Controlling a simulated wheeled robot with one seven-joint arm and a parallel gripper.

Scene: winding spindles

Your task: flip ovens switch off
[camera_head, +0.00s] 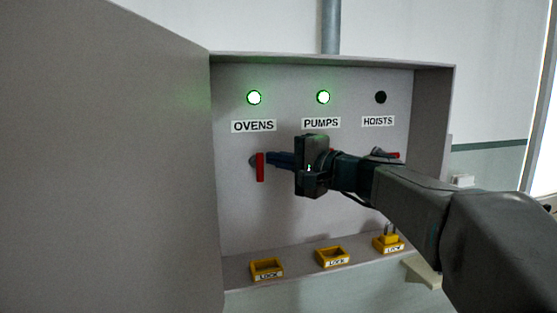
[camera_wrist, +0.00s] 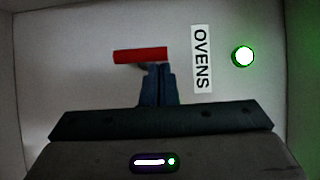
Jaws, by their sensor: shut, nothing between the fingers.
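The ovens switch is a red lever (camera_head: 260,167) standing upright under the OVENS label (camera_head: 254,126). The green lamp (camera_head: 254,97) above that label is lit. My gripper (camera_head: 270,159) is shut and empty, with its blue fingertips at the right side of the lever. In the wrist view the fingertips (camera_wrist: 159,68) are close beside the red lever (camera_wrist: 140,55), which lies across the picture there. I cannot tell whether they touch it. The OVENS label (camera_wrist: 201,58) and lit lamp (camera_wrist: 243,56) also show there.
The PUMPS lamp (camera_head: 323,97) is lit green and the HOISTS lamp (camera_head: 380,97) is dark. My arm hides the pumps switch; the hoists switch (camera_head: 388,155) is partly covered. Yellow lock holders (camera_head: 267,269) line the bottom ledge. The cabinet door (camera_head: 110,160) stands open at left.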

